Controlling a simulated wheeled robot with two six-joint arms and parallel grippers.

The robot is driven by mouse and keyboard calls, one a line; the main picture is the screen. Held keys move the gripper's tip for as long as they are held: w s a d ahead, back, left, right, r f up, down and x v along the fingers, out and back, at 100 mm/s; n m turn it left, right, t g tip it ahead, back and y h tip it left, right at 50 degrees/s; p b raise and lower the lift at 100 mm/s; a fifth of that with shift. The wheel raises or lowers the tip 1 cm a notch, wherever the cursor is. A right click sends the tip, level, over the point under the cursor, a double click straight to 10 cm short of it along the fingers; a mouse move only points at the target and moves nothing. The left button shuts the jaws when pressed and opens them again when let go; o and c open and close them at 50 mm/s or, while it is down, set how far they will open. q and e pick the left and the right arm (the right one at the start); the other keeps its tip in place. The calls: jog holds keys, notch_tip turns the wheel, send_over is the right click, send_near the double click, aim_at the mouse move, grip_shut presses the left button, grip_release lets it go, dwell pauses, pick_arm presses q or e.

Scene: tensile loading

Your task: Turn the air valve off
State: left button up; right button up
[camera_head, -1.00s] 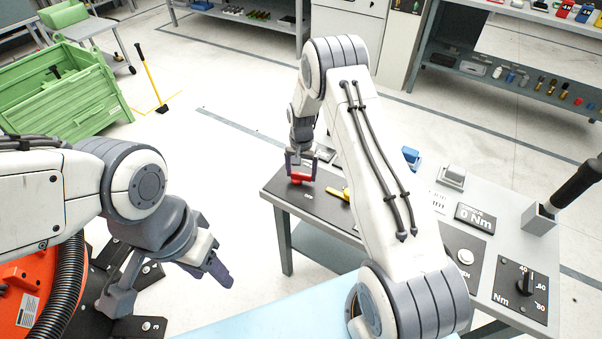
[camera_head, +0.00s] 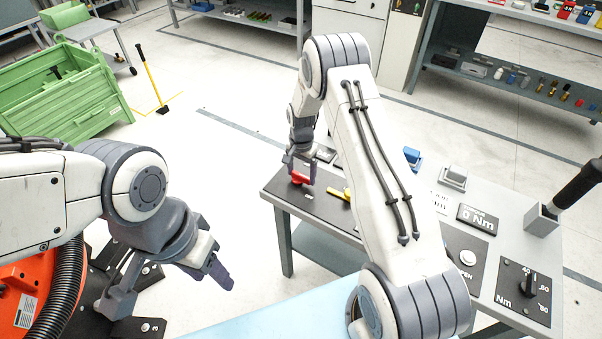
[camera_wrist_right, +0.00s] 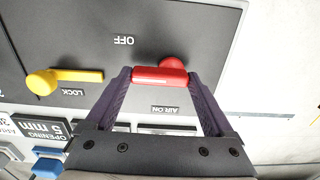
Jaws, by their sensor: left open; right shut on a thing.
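The red air valve handle (camera_head: 299,179) sits on a dark panel (camera_head: 322,205) at the left end of the table. It also shows in the right wrist view (camera_wrist_right: 160,76), where the panel reads OFF and AIR ON upside down. The handle lies sideways near the AIR ON label, its round pivot at its upper right. My right gripper (camera_head: 301,173) is shut on the handle, with a fingertip at each end of it in the right wrist view (camera_wrist_right: 160,78). My left gripper (camera_head: 170,292) is open and empty, over the floor left of the table.
A yellow lever (camera_wrist_right: 65,78) marked LOCK is beside the red handle on the panel. A green crate (camera_head: 62,95) is at the back left.

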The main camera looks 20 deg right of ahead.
aim_at(302, 175)
jog(key=shift+s, duration=0.1)
jog(key=o, duration=1.1)
notch_tip(302, 175, up, 10)
jog(key=shift+r+b, duration=0.25)
jog(key=shift+b, duration=0.5)
jog(key=s+a+r+n, duration=0.9)
jog(key=s+a+r, duration=0.3)
jog(key=s+a, duration=0.4)
jog(key=s+n, duration=0.3)
jog(key=s, duration=0.3)
jog(key=s+a+r+n, duration=0.1)
jog(key=s+n, duration=0.2)
jog(key=s, duration=0.3)
jog(key=s+a+n+y, duration=0.1)
jog(key=s+n, duration=0.2)
jog(key=s, duration=0.3)
jog(key=shift+s+r, duration=0.2)
jog(key=shift+s, duration=0.1)
